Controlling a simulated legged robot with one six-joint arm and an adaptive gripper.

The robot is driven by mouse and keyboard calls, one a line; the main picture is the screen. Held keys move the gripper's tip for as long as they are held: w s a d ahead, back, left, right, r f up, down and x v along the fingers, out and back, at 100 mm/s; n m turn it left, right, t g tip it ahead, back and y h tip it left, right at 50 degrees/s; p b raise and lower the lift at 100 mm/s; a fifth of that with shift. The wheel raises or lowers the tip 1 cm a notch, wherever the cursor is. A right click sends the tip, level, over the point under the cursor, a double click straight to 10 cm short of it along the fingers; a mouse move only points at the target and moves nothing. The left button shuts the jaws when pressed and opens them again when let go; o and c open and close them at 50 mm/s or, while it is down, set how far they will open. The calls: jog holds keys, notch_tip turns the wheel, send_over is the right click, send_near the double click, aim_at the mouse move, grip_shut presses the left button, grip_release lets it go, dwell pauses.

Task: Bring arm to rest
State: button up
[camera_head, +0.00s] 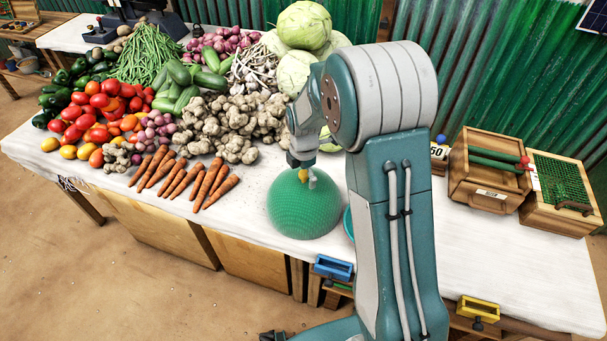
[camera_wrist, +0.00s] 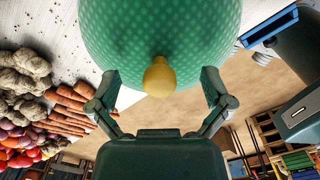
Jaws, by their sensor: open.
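My teal arm stands in the middle of the head view, bent over the table. What lies under the dome is hidden. The yellow knob also shows beside the fingertips in the head view (camera_head: 304,174).
Carrots (camera_head: 185,180), ginger (camera_head: 220,120), tomatoes (camera_head: 100,105) and cabbages (camera_head: 304,25) crowd the table's left and back. Wooden boxes (camera_head: 488,165) stand at the right. A blue holder (camera_head: 333,267) and a yellow holder (camera_head: 479,308) sit at the front edge. The right tabletop (camera_head: 520,270) is clear.

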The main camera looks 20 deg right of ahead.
jog(key=shift+r, duration=0.15)
jog(key=shift+r, duration=3.4)
jog(key=shift+s+r, duration=0.1)
jog(key=shift+r, duration=0.15)
jog(key=s+r+m+t, duration=0.3)
jog(key=s+r+m, duration=0.7)
jog(key=s+r, duration=0.15)
jog(key=s+r+m+t, duration=0.2)
jog(key=s+r+m, duration=0.2)
jog(key=s+m, duration=0.7)
jog(key=shift+s+r+t, duration=0.2)
jog(key=shift+s+t, duration=0.1)
jog(key=shift+s, duration=0.9)
